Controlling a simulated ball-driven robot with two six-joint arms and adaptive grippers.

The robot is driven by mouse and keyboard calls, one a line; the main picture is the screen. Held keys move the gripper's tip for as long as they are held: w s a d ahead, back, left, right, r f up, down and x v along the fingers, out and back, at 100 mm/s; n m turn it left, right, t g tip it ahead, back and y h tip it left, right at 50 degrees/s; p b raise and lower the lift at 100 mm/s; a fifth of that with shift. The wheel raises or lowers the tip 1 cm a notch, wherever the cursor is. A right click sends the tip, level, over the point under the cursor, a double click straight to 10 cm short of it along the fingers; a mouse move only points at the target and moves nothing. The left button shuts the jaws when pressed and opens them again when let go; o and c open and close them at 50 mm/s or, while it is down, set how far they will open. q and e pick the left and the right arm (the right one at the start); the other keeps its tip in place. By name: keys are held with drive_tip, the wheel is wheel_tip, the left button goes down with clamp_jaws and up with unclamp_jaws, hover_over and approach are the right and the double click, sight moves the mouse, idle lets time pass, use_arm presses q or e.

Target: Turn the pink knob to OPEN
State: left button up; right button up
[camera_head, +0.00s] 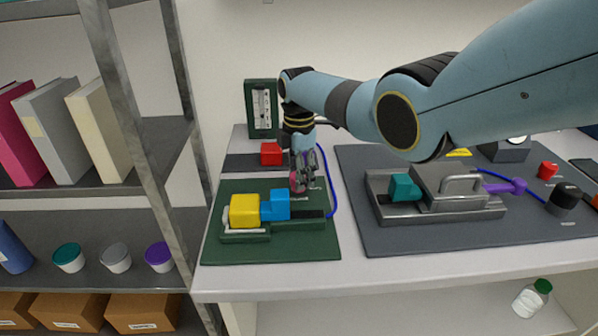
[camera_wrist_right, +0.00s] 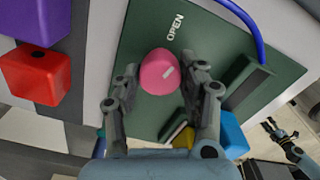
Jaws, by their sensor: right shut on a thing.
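The pink knob (camera_head: 298,187) is at the back of the green panel (camera_head: 222,256), partly hidden by my right gripper (camera_head: 304,176). In the right wrist view the pink knob (camera_wrist_right: 158,66) is between the fingers of my right gripper (camera_wrist_right: 161,80), which is shut on it. A white mark on the knob points up and slightly right in that view. In the wrist view a dark gripper at the far right, seemingly my left (camera_wrist_right: 284,133), is small and far from the knob.
A yellow block (camera_head: 244,210) and a blue block (camera_head: 280,204) sit on the green panel's front fixture. A red block (camera_head: 271,153) is behind. A blue cable (camera_head: 334,190) runs along the right side. A grey metal rig (camera_head: 440,212) with a teal block stands to the right.

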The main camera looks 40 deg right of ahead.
drive_tip(key=shift+w+n, duration=0.1)
drive_tip(key=shift+n, duration=1.2)
drive_tip(key=o, duration=1.2)
drive_tip(key=shift+c, duration=0.2)
wheel_tip(320, 180, up, 12)
